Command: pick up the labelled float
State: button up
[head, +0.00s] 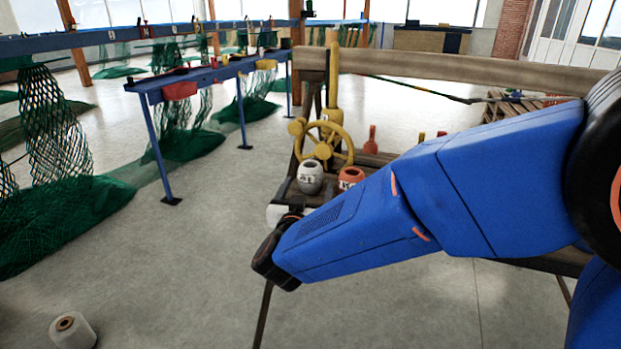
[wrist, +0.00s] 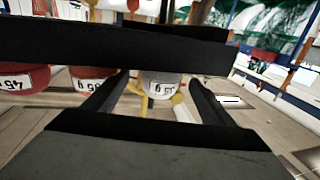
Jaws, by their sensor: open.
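Several floats with labels show, so I cannot tell which one the task means. A grey-white float (head: 310,177) stands on the wooden bench in the head view, with an orange-red float (head: 350,177) to its right. In the wrist view the grey-white float (wrist: 161,84) appears between my fingers, beyond them, its label upside down. The orange-red float (wrist: 92,84) and a darker red float (wrist: 22,78) lie left of it, also labelled. My gripper (wrist: 157,90) is open and holds nothing. In the head view my arm hides the gripper and part of the bench.
A yellow handwheel (head: 322,146) stands behind the floats. A wooden rail (head: 440,66) runs above the bench. A blue rack (head: 215,72) with green nets (head: 55,205) stands left. A white spool (head: 72,330) lies on the floor. Open floor lies between rack and bench.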

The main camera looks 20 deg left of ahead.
aim_at(310, 175)
jog(key=shift+w+a+r, duration=0.1)
jog(key=shift+w+a, duration=0.05)
jog(key=shift+w, duration=0.75)
jog(key=shift+w+a+r, duration=0.15)
jog(key=shift+w, duration=0.8)
jog(key=shift+w+a+r, duration=0.1)
jog(key=shift+w+a, duration=0.05)
jog(key=shift+w, duration=0.75)
jog(key=shift+c, duration=0.3)
jog(key=c, duration=1.2)
jog(key=shift+r, duration=5)
